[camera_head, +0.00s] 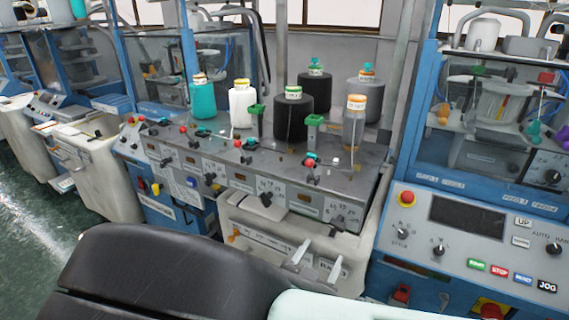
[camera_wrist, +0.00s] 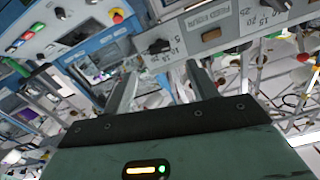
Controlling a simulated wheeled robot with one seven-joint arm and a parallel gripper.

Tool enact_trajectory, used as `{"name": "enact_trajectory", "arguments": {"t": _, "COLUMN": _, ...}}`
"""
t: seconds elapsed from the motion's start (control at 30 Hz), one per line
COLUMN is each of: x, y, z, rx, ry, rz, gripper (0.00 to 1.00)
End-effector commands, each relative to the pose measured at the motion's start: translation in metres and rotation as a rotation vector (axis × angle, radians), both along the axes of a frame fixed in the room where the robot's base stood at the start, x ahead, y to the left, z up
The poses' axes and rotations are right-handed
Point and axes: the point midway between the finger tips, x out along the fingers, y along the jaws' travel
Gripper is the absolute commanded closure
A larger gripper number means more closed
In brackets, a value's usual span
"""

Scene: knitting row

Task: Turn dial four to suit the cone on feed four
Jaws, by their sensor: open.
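A row of black dials lies along the front of the grey cone stand; the rightmost is a dial (camera_head: 337,221) with small numbers around it. I cannot read which is number four. In the wrist view a black dial (camera_wrist: 160,46) with a number scale is beyond my open, empty gripper (camera_wrist: 160,78), apart from the fingertips; a second dial (camera_wrist: 276,5) is at the top right. On the stand are a teal cone (camera_head: 203,98), a white cone (camera_head: 242,105), black cones (camera_head: 314,93) (camera_head: 294,118) and grey cones (camera_head: 365,97) (camera_head: 354,130). Their feed numbers are not legible.
A blue control panel (camera_head: 470,235) with an emergency stop (camera_head: 407,198) and coloured buttons stands to the right. Below the dials are a white bin (camera_head: 290,240) and handles. Small red and teal knobs (camera_head: 310,160) stick up along the stand's front edge.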

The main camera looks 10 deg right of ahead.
Motion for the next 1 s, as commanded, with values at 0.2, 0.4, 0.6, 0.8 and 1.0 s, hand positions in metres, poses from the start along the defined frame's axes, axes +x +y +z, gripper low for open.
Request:
{"name": "enact_trajectory", "arguments": {"t": 0.2, "x": 0.036, "y": -0.027, "z": 0.001, "rx": -0.003, "ry": 0.0, "rz": -0.002, "gripper": 0.42}}
{"name": "enact_trajectory", "arguments": {"t": 0.4, "x": 0.059, "y": -0.044, "z": 0.0, "rx": -0.001, "ry": 0.001, "rz": -0.002, "gripper": 0.42}}
{"name": "enact_trajectory", "arguments": {"t": 0.6, "x": 0.069, "y": -0.05, "z": 0.0, "rx": 0.0, "ry": 0.002, "rz": -0.001, "gripper": 0.42}}
{"name": "enact_trajectory", "arguments": {"t": 0.8, "x": 0.07, "y": -0.051, "z": 0.0, "rx": 0.001, "ry": 0.001, "rz": -0.001, "gripper": 0.42}}
{"name": "enact_trajectory", "arguments": {"t": 1.0, "x": 0.069, "y": -0.051, "z": 0.0, "rx": 0.001, "ry": 0.002, "rz": -0.001, "gripper": 0.81}}
